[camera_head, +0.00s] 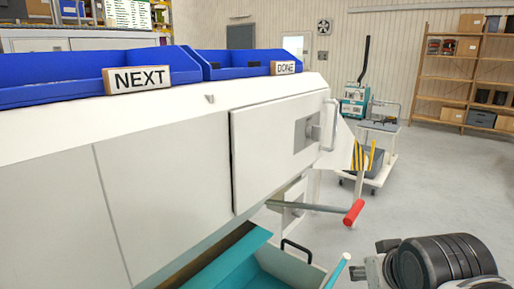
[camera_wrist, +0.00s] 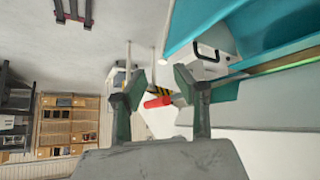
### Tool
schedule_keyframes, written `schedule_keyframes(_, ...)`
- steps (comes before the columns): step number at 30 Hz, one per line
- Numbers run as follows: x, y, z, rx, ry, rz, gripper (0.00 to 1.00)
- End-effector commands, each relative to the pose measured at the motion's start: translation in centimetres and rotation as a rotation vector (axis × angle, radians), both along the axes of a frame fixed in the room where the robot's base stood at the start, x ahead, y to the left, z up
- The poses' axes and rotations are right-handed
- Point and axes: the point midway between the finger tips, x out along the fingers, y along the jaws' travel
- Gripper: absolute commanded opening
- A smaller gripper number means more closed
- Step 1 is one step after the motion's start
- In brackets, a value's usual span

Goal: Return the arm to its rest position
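My gripper (camera_wrist: 158,84) shows in the wrist view with its two fingers apart and nothing held between them. A red-ended lever (camera_wrist: 158,102) appears between the fingers in that view, but it is farther off and not gripped. The same red-ended lever (camera_head: 353,212) sticks out below the white machine in the head view. I cannot make out the gripper's fingers in the head view.
The white machine (camera_head: 170,170) carries blue bins with NEXT (camera_head: 138,79) and DONE (camera_head: 286,67) signs. A teal open drawer (camera_head: 225,268) juts out low beneath it. A white cart (camera_head: 378,165) and wooden shelves (camera_head: 450,70) stand behind.

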Motion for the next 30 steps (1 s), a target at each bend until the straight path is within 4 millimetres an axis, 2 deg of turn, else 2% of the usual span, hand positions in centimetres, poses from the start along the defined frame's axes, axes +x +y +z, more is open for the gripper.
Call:
schedule_keyframes(1, -1.3, 0.6, -0.7, 0.019, 0.028, 0.005, 0.29)
schedule_keyframes(5, -4.2, 2.0, -2.4, 0.071, 0.101, 0.016, 0.29)
schedule_keyframes(6, -4.5, 2.1, -2.0, 0.077, 0.111, 0.018, 0.29)
schedule_keyframes(17, -4.2, 2.0, 4.5, 0.072, 0.105, 0.016, 0.29)
schedule_keyframes(24, -4.2, 2.0, 10.3, 0.072, 0.104, 0.016, 0.29)
schedule_keyframes(30, -4.2, 2.0, 13.9, 0.072, 0.104, 0.016, 0.29)
